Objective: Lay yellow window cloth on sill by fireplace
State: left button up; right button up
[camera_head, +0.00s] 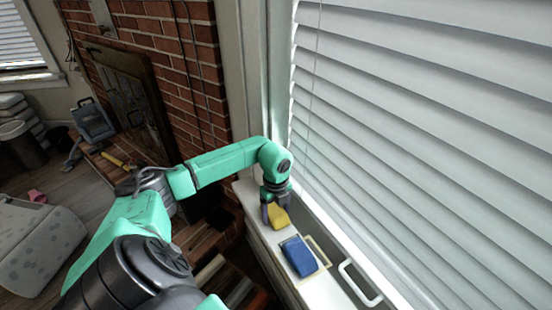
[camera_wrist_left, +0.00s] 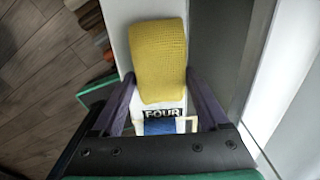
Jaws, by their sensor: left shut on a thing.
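The yellow window cloth (camera_head: 279,217) is at the white sill (camera_head: 253,212) beside the brick fireplace. My left gripper (camera_head: 276,208) points down over the sill and is shut on the cloth. In the left wrist view, the textured yellow cloth (camera_wrist_left: 158,50) lies between the two dark fingers of the left gripper (camera_wrist_left: 161,78), with the white sill behind it. I cannot tell whether the cloth touches the sill. The gripper hides part of the cloth in the head view. My right gripper is not in view.
A blue cloth or pad (camera_head: 298,256) lies on the sill, close to the yellow cloth, beside a cream frame (camera_head: 318,251). A white handle (camera_head: 359,283) stands nearer me. Closed blinds (camera_head: 430,130) border the sill on the right. The brick fireplace (camera_head: 185,75) stands left.

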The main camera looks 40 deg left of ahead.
pick_arm(q)
jog(key=shift+f, duration=0.35)
jog(key=o, duration=1.2)
notch_tip(320, 180, up, 15)
jog(key=shift+f+b, duration=0.2)
jog(key=shift+b, duration=0.2)
jog(key=shift+s, duration=0.1)
